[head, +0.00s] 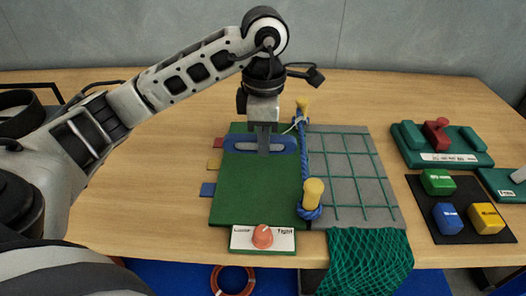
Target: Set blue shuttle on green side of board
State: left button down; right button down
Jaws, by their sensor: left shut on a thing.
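The board has a plain green left side (250,192) and a grey right side (362,185) with a green net grid. The blue shuttle (231,143) is a long blue piece with a greyish middle, lying crosswise over the far part of the green side. My left gripper (264,147) points down and is shut on the shuttle's middle, hiding part of it. I cannot tell whether the shuttle touches the board or hangs just above it. My right gripper is not in view.
A blue rope (301,165) runs between two yellow pegs (313,191) along the board's middle. A dial plate (283,240) sits at the front edge. Coloured blocks on a black mat (463,232) and a green fixture (467,156) stand right.

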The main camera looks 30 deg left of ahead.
pick_arm(q)
jog(key=f, duration=0.3)
jog(key=shift+w+a+f, duration=0.25)
jog(key=shift+a, duration=0.05)
jog(key=shift+f, duration=0.2)
jog(key=shift+f, duration=0.2)
jog(key=c, duration=1.3)
grip_release()
jog(key=shift+c, duration=0.2)
notch_tip(320, 180, up, 12)
jog(key=shift+r+p, duration=0.2)
jog(key=shift+p, duration=0.9)
